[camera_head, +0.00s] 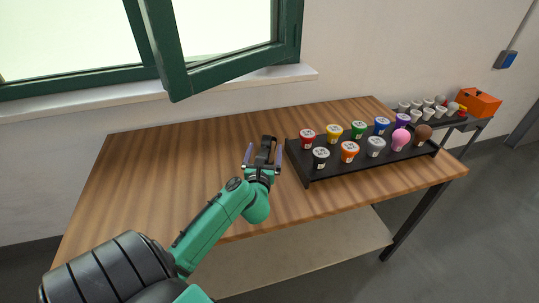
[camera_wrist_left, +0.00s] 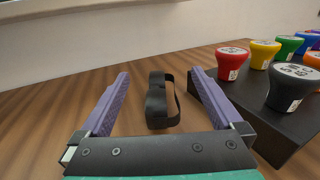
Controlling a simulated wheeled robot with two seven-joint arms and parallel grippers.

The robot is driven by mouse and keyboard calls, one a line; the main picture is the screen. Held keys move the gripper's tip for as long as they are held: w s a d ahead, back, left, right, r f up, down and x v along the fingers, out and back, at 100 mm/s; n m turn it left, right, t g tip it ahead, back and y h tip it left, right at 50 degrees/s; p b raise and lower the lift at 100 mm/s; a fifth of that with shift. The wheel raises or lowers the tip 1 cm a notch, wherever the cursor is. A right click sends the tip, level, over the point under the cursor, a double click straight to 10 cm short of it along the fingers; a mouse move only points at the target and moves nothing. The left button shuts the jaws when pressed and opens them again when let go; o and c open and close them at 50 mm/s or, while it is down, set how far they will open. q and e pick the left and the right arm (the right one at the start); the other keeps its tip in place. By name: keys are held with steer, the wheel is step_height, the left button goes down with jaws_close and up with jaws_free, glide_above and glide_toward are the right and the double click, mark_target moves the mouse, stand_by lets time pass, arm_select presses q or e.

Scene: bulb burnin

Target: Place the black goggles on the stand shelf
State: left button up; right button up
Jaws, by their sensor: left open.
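The black goggles (camera_wrist_left: 158,101) lie on the wooden table between my left gripper's fingers and ahead of its palm, as the left wrist view shows. In the head view the goggles (camera_head: 267,146) are a small dark shape at the fingertips, partly hidden by the gripper. My left gripper (camera_head: 263,153) is open, with its two purple fingers on either side of the goggles and apart from them. In the left wrist view the gripper (camera_wrist_left: 160,85) shows both fingers. My right gripper is not in view. A stand shelf is not clearly identifiable; a lower board (camera_head: 290,256) shows under the table.
A black rack (camera_head: 308,173) with several coloured bulbs stands just right of the gripper. A side table at the far right holds several pale bulbs and an orange box (camera_head: 479,102). The left of the wooden table (camera_head: 150,175) is clear. A green open window (camera_head: 225,70) hangs above.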

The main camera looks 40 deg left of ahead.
mark_target(266, 162)
arm_select(q)
steer(key=f, duration=0.2)
steer(key=f+b, duration=0.1)
steer(key=f, duration=0.1)
steer(key=f+b, duration=0.1)
steer(key=f, duration=0.1)
steer(key=shift+w, duration=0.25)
steer(key=shift+w+a, duration=0.25)
steer(key=shift+w+a+r, duration=0.2)
steer(key=shift+w, duration=0.05)
steer(key=x, duration=0.6)
steer(key=shift+w+f, duration=0.15)
steer(key=shift+f, duration=0.05)
steer(key=shift+r, duration=0.1)
steer(key=shift+c, duration=0.9)
steer(key=c, duration=1.4)
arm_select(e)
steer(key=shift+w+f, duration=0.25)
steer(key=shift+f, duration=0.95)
